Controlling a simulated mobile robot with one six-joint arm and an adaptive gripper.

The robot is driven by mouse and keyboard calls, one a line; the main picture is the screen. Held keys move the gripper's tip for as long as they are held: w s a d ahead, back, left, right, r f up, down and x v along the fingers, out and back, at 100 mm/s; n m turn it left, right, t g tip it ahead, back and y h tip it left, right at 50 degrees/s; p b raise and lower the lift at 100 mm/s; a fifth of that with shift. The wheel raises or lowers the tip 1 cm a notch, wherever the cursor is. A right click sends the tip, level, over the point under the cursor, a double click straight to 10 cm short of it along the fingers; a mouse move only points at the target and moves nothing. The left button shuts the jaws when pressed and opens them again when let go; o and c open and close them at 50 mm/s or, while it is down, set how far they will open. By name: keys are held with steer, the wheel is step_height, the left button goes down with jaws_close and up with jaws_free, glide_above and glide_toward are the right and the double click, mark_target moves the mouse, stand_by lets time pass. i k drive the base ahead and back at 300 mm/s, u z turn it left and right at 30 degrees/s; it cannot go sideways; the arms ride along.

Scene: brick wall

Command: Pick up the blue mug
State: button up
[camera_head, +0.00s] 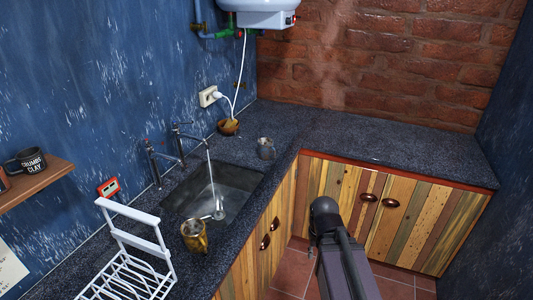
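No mug here looks clearly blue. A gold-brown mug (194,236) stands on the counter at the sink's near edge. A dark mug with white lettering (32,161) sits on the wooden wall shelf at the left. My arm's dark link and rounded joint rise at the lower centre, in front of the cabinets. I cannot make out my gripper's fingers, and nothing is seen held.
A white dish rack (130,262) stands at the near left. A brown bowl (229,126) is by the wall. The right counter is clear. Cabinets (415,222) bound the tiled floor.

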mark_target(268, 150)
steer(key=z, duration=0.4)
steer(key=i, duration=1.05)
steer(key=u, duration=0.25)
